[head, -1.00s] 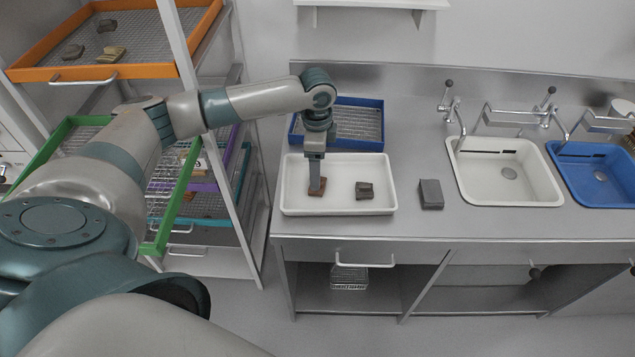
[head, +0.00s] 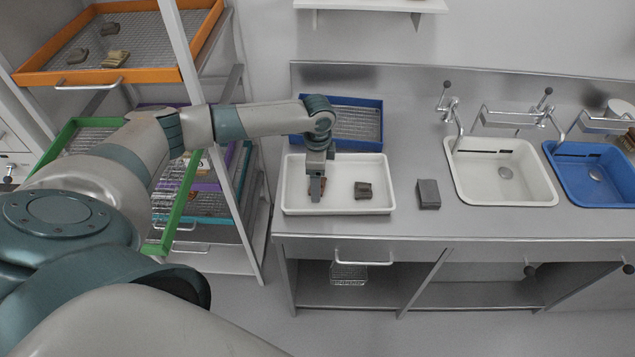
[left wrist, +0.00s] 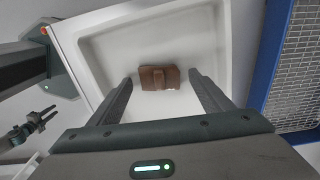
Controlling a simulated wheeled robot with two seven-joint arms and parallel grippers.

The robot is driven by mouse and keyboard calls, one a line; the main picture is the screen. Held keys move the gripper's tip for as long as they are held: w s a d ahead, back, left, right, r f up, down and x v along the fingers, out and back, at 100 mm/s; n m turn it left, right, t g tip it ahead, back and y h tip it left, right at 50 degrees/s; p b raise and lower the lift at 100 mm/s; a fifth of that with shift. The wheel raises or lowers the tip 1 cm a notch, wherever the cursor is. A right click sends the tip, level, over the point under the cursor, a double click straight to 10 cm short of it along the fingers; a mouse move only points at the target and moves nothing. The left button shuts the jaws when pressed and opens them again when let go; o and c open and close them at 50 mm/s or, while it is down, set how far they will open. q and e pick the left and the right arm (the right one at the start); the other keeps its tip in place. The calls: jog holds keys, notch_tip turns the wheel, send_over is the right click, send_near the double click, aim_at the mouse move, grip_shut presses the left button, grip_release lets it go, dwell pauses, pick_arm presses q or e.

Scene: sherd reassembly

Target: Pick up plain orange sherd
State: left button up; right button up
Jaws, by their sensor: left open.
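The plain orange sherd, brownish orange here, lies in the white tray (head: 342,204); in the left wrist view the sherd (left wrist: 159,78) sits on the tray floor, ahead of and between the two fingers. In the head view the sherd (head: 322,185) is largely hidden by my left gripper (head: 315,193). My left gripper also shows in the left wrist view (left wrist: 158,88), with its fingers apart and nothing between the tips. It points down over the left part of the tray. My right gripper is not in view.
A dark grey-brown sherd (head: 363,190) lies in the tray's right half. A grey block (head: 428,194) stands on the counter right of the tray. A blue mesh tray (head: 358,124) is behind it. Sinks (head: 503,172) are farther right; a rack with an orange-rimmed tray (head: 60,77) is left.

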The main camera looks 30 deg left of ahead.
pick_arm(q)
jog(key=shift+f, duration=0.1)
jog(key=shift+c, duration=0.6)
jog(key=c, duration=1)
jog(key=shift+c, duration=0.2)
jog(key=shift+r, duration=0.2)
